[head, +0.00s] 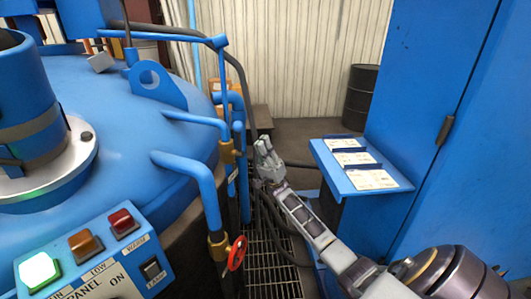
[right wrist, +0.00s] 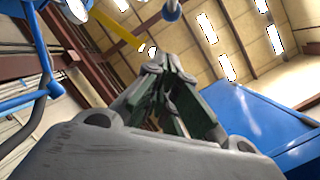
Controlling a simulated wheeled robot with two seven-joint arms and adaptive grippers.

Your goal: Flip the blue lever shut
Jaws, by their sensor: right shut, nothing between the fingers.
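I cannot clearly make out a separate blue lever among the blue pipes. A brass valve (head: 228,152) sits on the upper blue pipe, with narrow blue parts around it; a handle there is too small to tell. My right gripper (head: 264,145) is a little to the right of this valve in the picture, apart from it, pointing up and away. In the right wrist view its fingers (right wrist: 160,65) are together, with nothing between them. A blue rounded end (right wrist: 170,9) shows above the fingertips in that view; I cannot tell what it belongs to. My left gripper is out of view.
A lower brass valve has a red handwheel (head: 237,253). The big blue furnace (head: 110,115) fills the left, with a lit panel (head: 85,262) in front. A blue shelf with papers (head: 340,180) and a blue cabinet (head: 440,120) stand right. Dark hoses hang near my right arm.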

